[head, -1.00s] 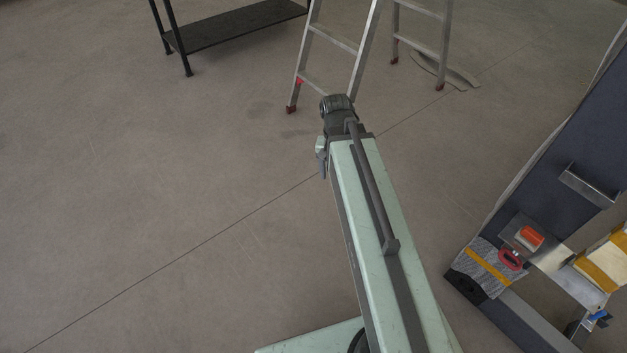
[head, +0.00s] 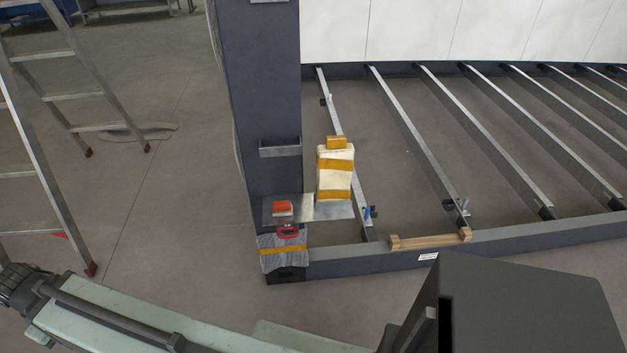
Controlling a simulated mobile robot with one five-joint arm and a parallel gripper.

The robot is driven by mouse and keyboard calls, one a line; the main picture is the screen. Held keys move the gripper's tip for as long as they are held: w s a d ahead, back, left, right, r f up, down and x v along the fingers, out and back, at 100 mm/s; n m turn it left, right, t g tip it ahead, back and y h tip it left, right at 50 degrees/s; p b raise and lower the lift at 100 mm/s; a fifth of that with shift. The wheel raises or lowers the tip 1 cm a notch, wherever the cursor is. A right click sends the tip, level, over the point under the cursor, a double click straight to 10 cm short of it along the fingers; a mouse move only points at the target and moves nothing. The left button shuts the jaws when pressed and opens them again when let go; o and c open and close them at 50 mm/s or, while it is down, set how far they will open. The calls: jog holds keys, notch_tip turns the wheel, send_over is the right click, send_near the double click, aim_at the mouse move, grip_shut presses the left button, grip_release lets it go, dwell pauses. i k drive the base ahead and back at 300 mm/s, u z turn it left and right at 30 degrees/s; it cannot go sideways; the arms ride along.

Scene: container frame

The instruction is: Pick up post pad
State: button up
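A grey quilted pad with an orange-yellow band (head: 284,250) wraps the low corner at the foot of the dark upright post (head: 262,100). It looks like the post pad. A red ring-like thing (head: 289,231) sits at its upper edge, below a metal plate. My mint-green arm crosses the lower left of the head view, well apart from the pad. Its dark far end is cut by the left edge, and no gripper fingers show.
An orange block (head: 282,208) lies on the metal plate (head: 323,211). A white bundle with yellow bands (head: 335,174) stands there too. Wooden pieces (head: 430,240) lie on the frame's front beam (head: 520,236). Ladders (head: 75,95) stand left.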

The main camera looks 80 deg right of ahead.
aim_at(335, 162)
jog(key=k, duration=0.35)
jog(key=z, duration=1.8)
jog(key=k, duration=0.4)
jog(key=z, duration=0.45)
